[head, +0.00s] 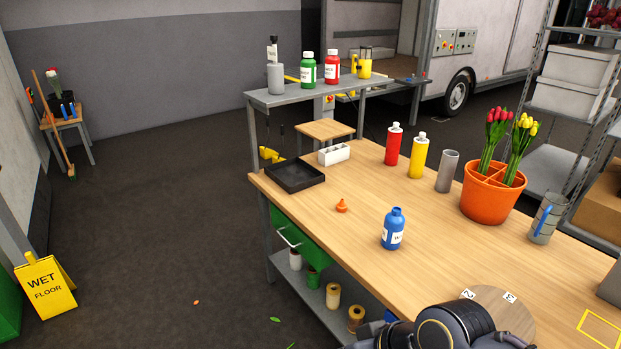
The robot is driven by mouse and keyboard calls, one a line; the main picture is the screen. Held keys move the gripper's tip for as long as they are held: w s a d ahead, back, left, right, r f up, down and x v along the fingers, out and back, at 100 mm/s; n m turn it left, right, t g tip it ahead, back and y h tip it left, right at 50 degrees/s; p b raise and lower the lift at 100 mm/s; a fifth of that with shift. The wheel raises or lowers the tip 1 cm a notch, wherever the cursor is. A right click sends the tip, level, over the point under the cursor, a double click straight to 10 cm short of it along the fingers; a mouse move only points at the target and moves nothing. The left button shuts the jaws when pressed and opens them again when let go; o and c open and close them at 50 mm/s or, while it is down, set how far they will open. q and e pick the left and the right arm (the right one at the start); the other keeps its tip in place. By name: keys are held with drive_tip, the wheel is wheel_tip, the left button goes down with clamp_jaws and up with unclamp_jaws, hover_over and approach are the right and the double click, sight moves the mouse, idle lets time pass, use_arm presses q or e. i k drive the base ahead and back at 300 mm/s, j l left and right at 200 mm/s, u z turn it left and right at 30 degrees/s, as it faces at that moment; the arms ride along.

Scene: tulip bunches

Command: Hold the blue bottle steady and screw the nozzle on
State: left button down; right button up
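The blue bottle (392,230) stands upright on the wooden workbench (330,240), with a white label on its side and a bare blue neck on top. The orange nozzle (341,206) stands apart from it on the bench, to its left and a little farther back, with its narrow tip up. Neither of my grippers shows in the head view. Dark parts of my own arm show at the bottom edge, with no fingers visible. Nothing is touching the bottle or the nozzle.
A black tray (294,176) and a white divided holder (334,154) lie behind the nozzle. A red bottle (393,145), yellow bottle (418,157), grey cylinder (447,172) and orange tulip pot (489,196) stand behind the blue bottle. A round numbered board (507,312) lies in front.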

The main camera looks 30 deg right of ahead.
sight(394, 224)
drive_tip(key=i+z, duration=0.15)
drive_tip(key=i, duration=0.65)
drive_tip(key=i+j+z, duration=0.15)
drive_tip(key=i, duration=0.6)
drive_tip(key=i+l+z, duration=0.35)
drive_tip(key=i, duration=0.2)
drive_tip(key=i+z, duration=0.4)
drive_tip(key=i, duration=0.15)
